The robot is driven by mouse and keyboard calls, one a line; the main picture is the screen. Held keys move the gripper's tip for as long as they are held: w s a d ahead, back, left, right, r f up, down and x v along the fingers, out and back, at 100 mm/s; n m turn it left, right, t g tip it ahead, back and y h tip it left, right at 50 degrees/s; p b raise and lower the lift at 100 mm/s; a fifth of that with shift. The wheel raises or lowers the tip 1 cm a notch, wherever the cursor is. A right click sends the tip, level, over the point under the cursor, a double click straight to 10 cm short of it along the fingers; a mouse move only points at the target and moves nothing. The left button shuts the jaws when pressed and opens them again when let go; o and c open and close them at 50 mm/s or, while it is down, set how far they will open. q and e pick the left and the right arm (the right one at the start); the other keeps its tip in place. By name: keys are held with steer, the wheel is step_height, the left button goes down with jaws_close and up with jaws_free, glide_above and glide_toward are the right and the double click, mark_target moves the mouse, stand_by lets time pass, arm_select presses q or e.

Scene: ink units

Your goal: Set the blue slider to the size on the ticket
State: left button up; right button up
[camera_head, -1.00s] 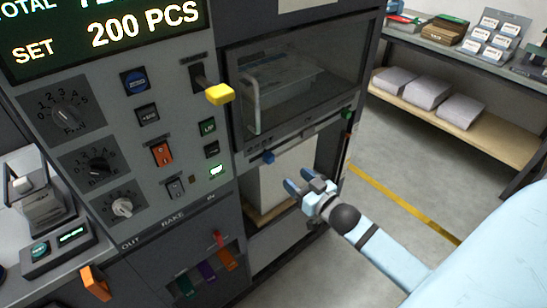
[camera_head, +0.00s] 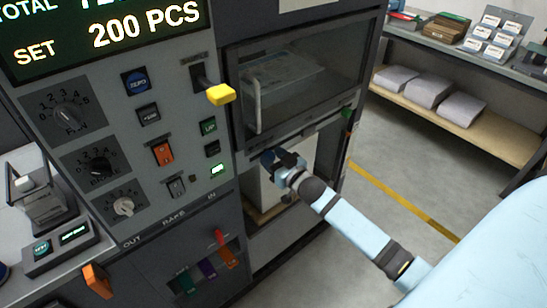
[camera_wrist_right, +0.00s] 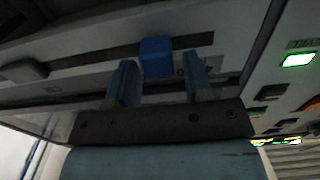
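The blue slider (camera_wrist_right: 155,57) is a small blue block on a slotted rail (camera_wrist_right: 90,60) under the machine's window. In the right wrist view it sits just beyond and between the two blue fingers of my right gripper (camera_wrist_right: 160,82). The fingers are apart, with a gap on each side of the slider. In the head view my right gripper (camera_head: 280,160) is at the rail below the window and largely covers the slider. My left gripper is not in view. I cannot make out a readable size ticket.
A yellow-handled lever (camera_head: 220,94) juts out left of the window (camera_head: 300,80). The control panel (camera_head: 130,110) has knobs, rocker switches and a lit green button (camera_head: 217,169). Coloured levers (camera_head: 207,267) sit below. Open floor lies right, before a shelf with paper stacks (camera_head: 430,90).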

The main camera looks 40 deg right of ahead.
jaws_close()
steer(key=a+p, duration=0.1)
steer(key=a, duration=0.4)
steer(key=shift+s+p, duration=0.2)
steer(key=shift+p, duration=0.15)
steer(key=shift+a, duration=0.2)
steer(key=shift+f, duration=0.1)
steer(key=shift+o, duration=0.4)
jaws_free()
steer(key=shift+o, duration=0.9)
steer(key=shift+a, duration=0.15)
